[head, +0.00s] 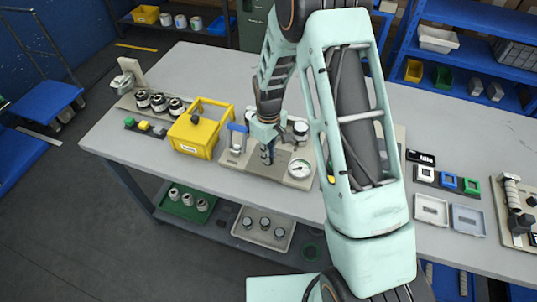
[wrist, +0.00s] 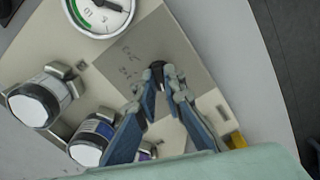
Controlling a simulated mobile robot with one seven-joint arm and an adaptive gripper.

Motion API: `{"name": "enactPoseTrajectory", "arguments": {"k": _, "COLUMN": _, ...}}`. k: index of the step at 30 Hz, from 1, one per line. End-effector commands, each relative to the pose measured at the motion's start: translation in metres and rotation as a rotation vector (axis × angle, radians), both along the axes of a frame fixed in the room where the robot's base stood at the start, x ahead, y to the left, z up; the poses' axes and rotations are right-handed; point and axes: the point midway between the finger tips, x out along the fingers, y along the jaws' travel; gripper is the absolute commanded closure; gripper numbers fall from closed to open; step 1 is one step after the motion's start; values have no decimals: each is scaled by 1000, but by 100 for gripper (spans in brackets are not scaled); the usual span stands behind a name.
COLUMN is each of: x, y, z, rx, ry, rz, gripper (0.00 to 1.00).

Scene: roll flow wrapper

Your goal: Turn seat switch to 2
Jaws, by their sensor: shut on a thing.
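The seat switch, a small black knob (wrist: 157,68), stands on the grey patch of a beige panel (wrist: 205,100). In the wrist view my gripper (wrist: 162,78) has its blue-grey fingertips on either side of the knob and is shut on it. The fingers hide part of the knob, and I cannot tell which position it points to. Small dark markings (wrist: 128,62) are on the patch next to it, too small to read. In the head view my gripper (head: 267,153) is low over the panel (head: 231,160), and the knob is hidden.
A round gauge (head: 300,168) is right of my gripper, and it also shows in the wrist view (wrist: 100,12). Capped cylinders (wrist: 40,98) in clamps stand close by. A yellow box (head: 190,140) is left of the panel. The table's front right holds small trays (head: 431,210).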

Motion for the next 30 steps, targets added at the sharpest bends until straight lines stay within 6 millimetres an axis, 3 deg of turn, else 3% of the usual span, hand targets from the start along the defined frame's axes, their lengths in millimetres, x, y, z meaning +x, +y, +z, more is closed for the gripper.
{"name": "enactPoseTrajectory", "arguments": {"k": 30, "x": 0, "y": 0, "z": 0, "rx": -1, "ry": -1, "rz": -568, "gripper": 100}}
